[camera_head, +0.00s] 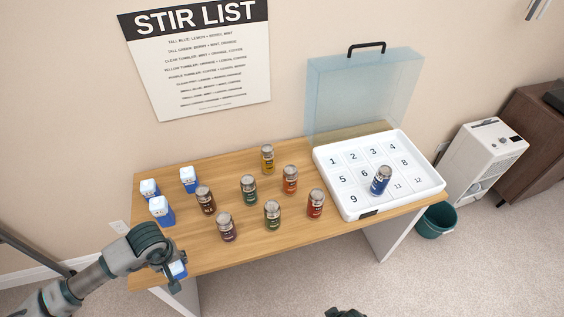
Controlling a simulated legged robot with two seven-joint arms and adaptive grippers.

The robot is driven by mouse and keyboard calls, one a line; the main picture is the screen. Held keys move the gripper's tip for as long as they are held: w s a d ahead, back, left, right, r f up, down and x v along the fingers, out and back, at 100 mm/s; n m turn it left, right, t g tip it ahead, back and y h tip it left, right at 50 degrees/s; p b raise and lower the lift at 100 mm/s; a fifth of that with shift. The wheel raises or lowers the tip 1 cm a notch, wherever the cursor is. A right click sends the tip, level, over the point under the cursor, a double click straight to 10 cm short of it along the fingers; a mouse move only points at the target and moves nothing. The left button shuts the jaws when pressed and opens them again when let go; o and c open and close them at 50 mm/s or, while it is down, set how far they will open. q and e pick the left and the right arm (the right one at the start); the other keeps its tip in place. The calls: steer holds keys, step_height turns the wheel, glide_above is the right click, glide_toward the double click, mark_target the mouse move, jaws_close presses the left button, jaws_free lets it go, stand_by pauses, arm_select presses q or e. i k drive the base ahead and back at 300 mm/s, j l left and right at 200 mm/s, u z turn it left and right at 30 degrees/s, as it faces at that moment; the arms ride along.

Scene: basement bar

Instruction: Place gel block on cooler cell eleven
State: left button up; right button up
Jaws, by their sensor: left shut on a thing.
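The white cooler (350,213) sits open at the table's right end, its floor marked with numbered cells. Cell eleven (397,186) is bare, in the front row between the blue-labelled jar and cell twelve. My left gripper (175,268) is at the table's front left edge, shut on a blue gel block (179,270) with a pale top; the fingers partly hide it. Three similar gel blocks stand at the table's left: one (149,188), another (188,179) and a third (161,210). A small dark part of my right arm shows at the bottom edge; its jaws cannot be made out.
The blue-labelled jar (380,181) stands in the cooler, apparently on cell ten. Several spice-like jars, including a green one (249,190), stand mid-table between the blocks and cooler. The clear lid (362,95) stands upright behind the cooler.

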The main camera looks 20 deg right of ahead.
mark_target(397, 186)
steer(key=k+l+z, duration=0.1)
steer(key=k+z, duration=0.15)
steer(key=k, duration=0.4)
steer(key=i+l+z, duration=0.1)
steer(key=z, duration=0.4)
steer(key=i+l+z, duration=0.1)
steer(key=l+z, duration=0.15)
steer(key=z, duration=0.2)
steer(key=i+l+z, duration=0.1)
steer(key=z, duration=0.4)
steer(key=i+l, duration=0.15)
steer(key=i, duration=0.55)
steer(key=i+l, duration=0.1)
steer(key=i, duration=0.6)
